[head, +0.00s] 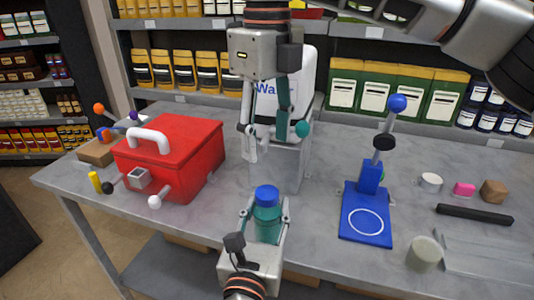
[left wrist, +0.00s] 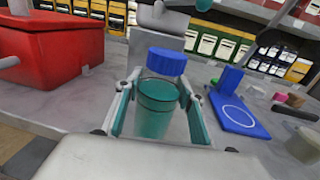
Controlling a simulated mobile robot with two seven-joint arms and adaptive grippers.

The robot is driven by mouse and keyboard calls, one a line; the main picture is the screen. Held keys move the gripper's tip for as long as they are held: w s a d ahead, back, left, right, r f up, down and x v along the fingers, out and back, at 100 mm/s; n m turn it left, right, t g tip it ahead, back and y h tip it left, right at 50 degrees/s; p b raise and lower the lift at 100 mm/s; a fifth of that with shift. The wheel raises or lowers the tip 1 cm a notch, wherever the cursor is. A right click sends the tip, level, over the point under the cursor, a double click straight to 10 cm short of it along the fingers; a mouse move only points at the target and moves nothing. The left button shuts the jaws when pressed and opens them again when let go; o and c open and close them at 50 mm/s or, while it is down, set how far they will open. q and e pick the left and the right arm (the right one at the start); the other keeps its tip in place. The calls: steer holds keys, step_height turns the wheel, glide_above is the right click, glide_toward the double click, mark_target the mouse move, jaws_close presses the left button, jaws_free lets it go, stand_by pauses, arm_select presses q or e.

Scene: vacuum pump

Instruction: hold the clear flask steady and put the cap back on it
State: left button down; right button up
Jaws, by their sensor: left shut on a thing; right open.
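My left gripper (head: 267,222) is shut on the clear teal-tinted flask (head: 268,228), which stands upright between its fingers. The flask also shows in the left wrist view (left wrist: 156,110), with a finger on each side. The blue cap (head: 267,195) is at the top of the flask. In the left wrist view the cap (left wrist: 166,61) looks shifted a little to the right of the flask's rim. I cannot tell whether it is seated or only resting there. My right gripper (head: 270,138) is open and empty, pointing down above and behind the cap.
A red box with a white handle (head: 180,150) stands to the left. A grey block (head: 292,160) and white container (head: 298,85) stand behind. A blue stand (head: 366,215) is right, with small items and a black bar (head: 474,215) beyond. Bare tabletop lies between.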

stand_by(0.3)
arm_select(q)
steer(key=c, duration=1.2)
jaws_free()
steer(key=shift+s, duration=0.1)
steer(key=s+a, duration=0.2)
steer(key=s, duration=0.9)
steer(key=shift+s+a, duration=0.15)
steer(key=shift+s, duration=0.15)
